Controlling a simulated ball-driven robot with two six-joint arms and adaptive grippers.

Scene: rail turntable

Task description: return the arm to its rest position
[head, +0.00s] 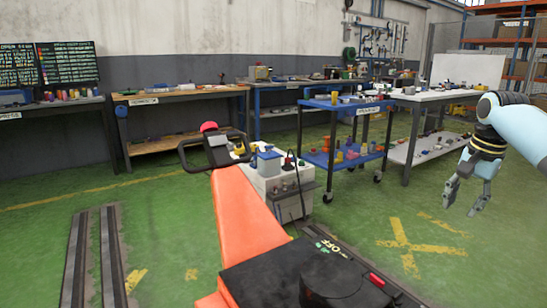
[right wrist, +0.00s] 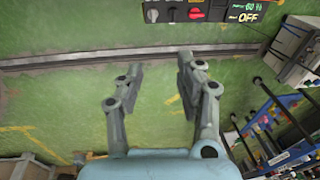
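My right arm (head: 518,125) comes in from the right edge of the head view. Its gripper (head: 463,204) hangs downward over the green floor, clear of the blue cart and the tables. In the right wrist view the two fingers of this gripper (right wrist: 160,68) stand apart with nothing between them, so it is open and empty. My left arm and left gripper are in neither view.
An orange-and-black machine (head: 245,220) with a red switch fills the lower middle. A blue cart (head: 345,105) stands left of my right gripper, before a white-topped table (head: 440,97). Rails (head: 111,260) run along the floor at left. Floor around the yellow cross (head: 408,245) is free.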

